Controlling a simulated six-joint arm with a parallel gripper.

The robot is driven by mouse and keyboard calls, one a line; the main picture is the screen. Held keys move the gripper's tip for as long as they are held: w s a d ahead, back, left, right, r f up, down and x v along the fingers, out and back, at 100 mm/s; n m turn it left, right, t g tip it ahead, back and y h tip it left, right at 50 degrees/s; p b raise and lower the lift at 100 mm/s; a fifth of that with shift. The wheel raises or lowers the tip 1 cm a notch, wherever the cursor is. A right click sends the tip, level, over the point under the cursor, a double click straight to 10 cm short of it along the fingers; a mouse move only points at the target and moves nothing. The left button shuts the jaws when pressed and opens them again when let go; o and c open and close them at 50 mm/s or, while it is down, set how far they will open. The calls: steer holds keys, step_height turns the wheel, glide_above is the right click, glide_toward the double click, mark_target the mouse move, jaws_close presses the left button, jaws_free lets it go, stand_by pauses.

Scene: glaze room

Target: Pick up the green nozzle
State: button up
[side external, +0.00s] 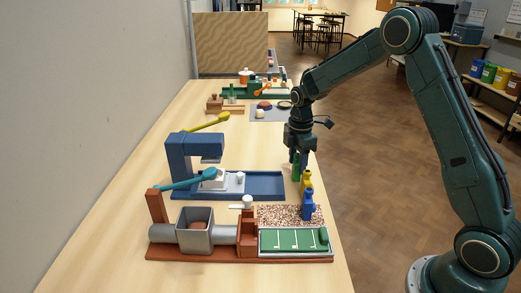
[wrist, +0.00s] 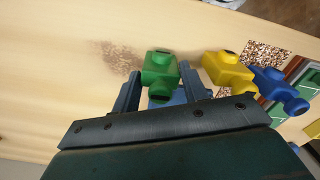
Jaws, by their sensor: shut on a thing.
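The green nozzle (wrist: 158,70) is between the two fingers of my gripper (wrist: 158,88) in the wrist view. In the side view my gripper (side external: 301,160) points down near the right edge of the table, shut on the green nozzle (side external: 296,167). Whether the nozzle touches the table is hard to tell. A yellow nozzle (side external: 306,181) and a blue nozzle (side external: 308,206) stand close by, nearer the side camera. In the wrist view the yellow nozzle (wrist: 228,70) and the blue nozzle (wrist: 278,88) are to the right of the green one.
A blue machine (side external: 188,160) with a tray (side external: 265,186) stands left of my gripper. A brown-based device with a green panel (side external: 290,240) is in front. A speckled patch (side external: 280,213) lies beside the blue nozzle. Several small items are at the table's far end. The table's right edge is close.

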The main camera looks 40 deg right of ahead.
steer(key=shift+r, duration=0.2)
step_height(320, 180, up, 20)
steer(key=shift+f, duration=0.2)
stand_by(0.6)
steer(key=shift+a, duration=0.1)
stand_by(0.4)
steer(key=s+a+f, duration=0.2)
steer(key=s+a, duration=0.1)
steer(key=a, duration=0.6)
steer(key=s+a+f, duration=0.2)
steer(key=a+f, duration=0.1)
steer(key=a, duration=0.6)
steer(key=s+a+f, duration=0.2)
steer(key=s+a, duration=0.1)
steer(key=a, duration=0.7)
steer(key=shift+s+f, duration=0.35)
steer(key=shift+f, duration=0.05)
steer(key=shift+d+f, duration=0.1)
steer(key=shift+f, duration=0.15)
